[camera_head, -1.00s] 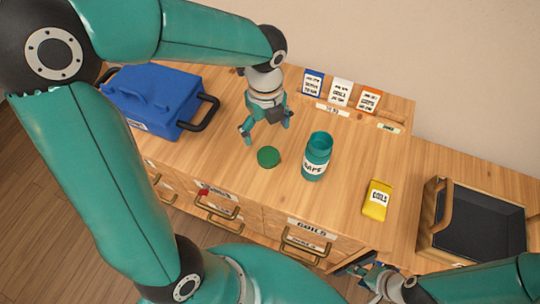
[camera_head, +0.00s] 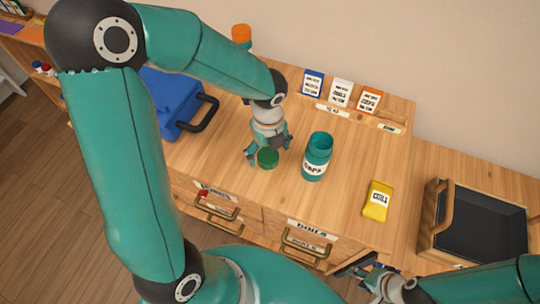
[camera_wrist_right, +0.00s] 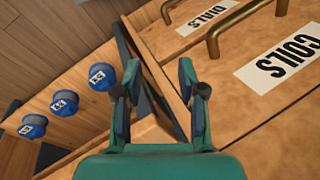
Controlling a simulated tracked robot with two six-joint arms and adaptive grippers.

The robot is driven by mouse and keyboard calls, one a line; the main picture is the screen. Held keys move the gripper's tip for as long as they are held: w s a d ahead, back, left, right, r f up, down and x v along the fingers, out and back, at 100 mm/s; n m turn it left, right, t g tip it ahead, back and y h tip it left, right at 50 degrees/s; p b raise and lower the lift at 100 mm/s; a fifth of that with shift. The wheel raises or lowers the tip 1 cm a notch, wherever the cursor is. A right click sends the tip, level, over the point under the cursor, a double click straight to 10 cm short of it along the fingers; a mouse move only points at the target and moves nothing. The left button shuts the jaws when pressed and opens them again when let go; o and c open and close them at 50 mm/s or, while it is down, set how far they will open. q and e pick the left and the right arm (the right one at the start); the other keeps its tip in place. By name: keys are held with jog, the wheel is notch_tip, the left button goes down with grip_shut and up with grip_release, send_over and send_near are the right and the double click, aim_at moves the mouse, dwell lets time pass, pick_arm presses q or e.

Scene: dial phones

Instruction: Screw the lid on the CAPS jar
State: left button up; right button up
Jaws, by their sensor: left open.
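The CAPS jar (camera_head: 317,158) is a teal, open-topped jar standing upright on the wooden counter. The green lid (camera_head: 268,159) lies flat on the counter to the left of the jar. My left gripper (camera_head: 266,156) is open and low over the lid, with its fingers at either side of it; whether they touch it I cannot tell. My right gripper (camera_head: 362,271) is in front of the counter, low and away from the jar. In the right wrist view its fingers (camera_wrist_right: 160,92) are apart with nothing between them.
A yellow COILS packet (camera_head: 377,201) lies right of the jar. A dark tray (camera_head: 480,222) is further right. A blue case (camera_head: 172,105) stands left. Several cards (camera_head: 341,92) stand at the back. Drawers with handles (camera_head: 305,243) line the front, also close in the right wrist view (camera_wrist_right: 235,25).

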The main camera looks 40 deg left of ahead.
aim_at(269, 155)
pick_arm(q)
jog(key=shift+f, duration=0.95)
jog(key=c, duration=0.8)
jog(key=shift+r, duration=0.15)
notch_tip(269, 155, up, 20)
jog(key=shift+f+p, duration=0.1)
jog(key=shift+p, duration=0.7)
